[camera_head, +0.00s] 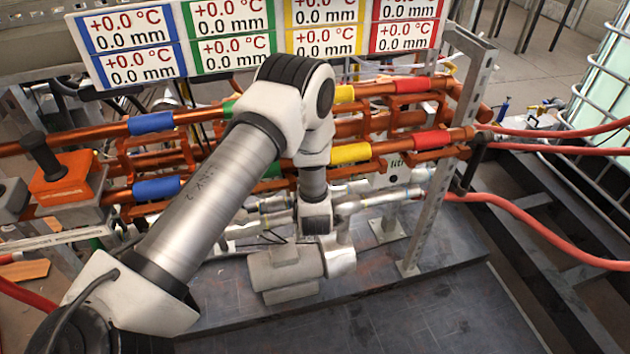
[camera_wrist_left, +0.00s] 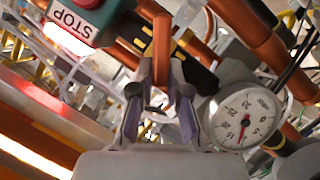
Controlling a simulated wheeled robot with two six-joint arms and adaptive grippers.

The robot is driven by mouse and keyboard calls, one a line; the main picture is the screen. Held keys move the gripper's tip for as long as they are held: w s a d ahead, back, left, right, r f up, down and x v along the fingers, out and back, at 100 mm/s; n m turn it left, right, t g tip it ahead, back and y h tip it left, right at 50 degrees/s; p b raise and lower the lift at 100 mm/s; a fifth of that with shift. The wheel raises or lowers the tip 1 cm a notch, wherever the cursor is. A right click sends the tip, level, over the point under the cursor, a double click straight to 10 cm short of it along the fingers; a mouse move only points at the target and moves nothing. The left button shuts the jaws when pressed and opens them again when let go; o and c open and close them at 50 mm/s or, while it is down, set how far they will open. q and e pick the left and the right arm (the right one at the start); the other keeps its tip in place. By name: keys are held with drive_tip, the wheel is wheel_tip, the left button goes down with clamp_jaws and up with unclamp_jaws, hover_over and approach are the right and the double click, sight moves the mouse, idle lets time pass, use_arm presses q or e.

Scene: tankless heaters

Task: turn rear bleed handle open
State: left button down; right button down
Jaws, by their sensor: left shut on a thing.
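In the left wrist view, my left gripper (camera_wrist_left: 160,92) has its two fingers on either side of an orange-brown bar (camera_wrist_left: 162,45), shut on it. The bar runs upward between the fingers and looks like the bleed handle. Its pivot and how far it is turned cannot be made out. My right gripper is in neither view.
A round white gauge (camera_wrist_left: 243,118) is close to the right finger. A STOP box (camera_wrist_left: 82,20) is at upper left. In the head view, orange pipes (camera_head: 400,88) with coloured bands cross a metal frame (camera_head: 470,110). Display panels (camera_head: 225,52) stand above. Red hoses (camera_head: 540,235) run right.

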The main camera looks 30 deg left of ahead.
use_arm(q)
drive_tip(key=shift+s+a+f+n+t+b, duration=0.15)
drive_tip(key=shift+f+n+t+b, duration=0.35)
drive_tip(key=shift+n+b, duration=1.15)
drive_tip(key=shift+s+a+f+n+t+b, duration=0.2)
drive_tip(key=shift+n+t+b, duration=0.75)
drive_tip(key=shift+b, duration=1.35)
drive_tip(key=shift+s+a+f+n+t+b, duration=0.1)
drive_tip(key=shift+f+n+t+b, duration=0.4)
drive_tip(key=shift+n+b, duration=1.2)
drive_tip(key=shift+r+m, duration=0.15)
drive_tip(key=shift+m, duration=0.15)
drive_tip(key=c, duration=1.1)
unclamp_jaws()
drive_tip(key=shift+c, duration=0.2)
drive_tip(key=v, duration=1.2)
drive_tip(key=shift+s, duration=0.1)
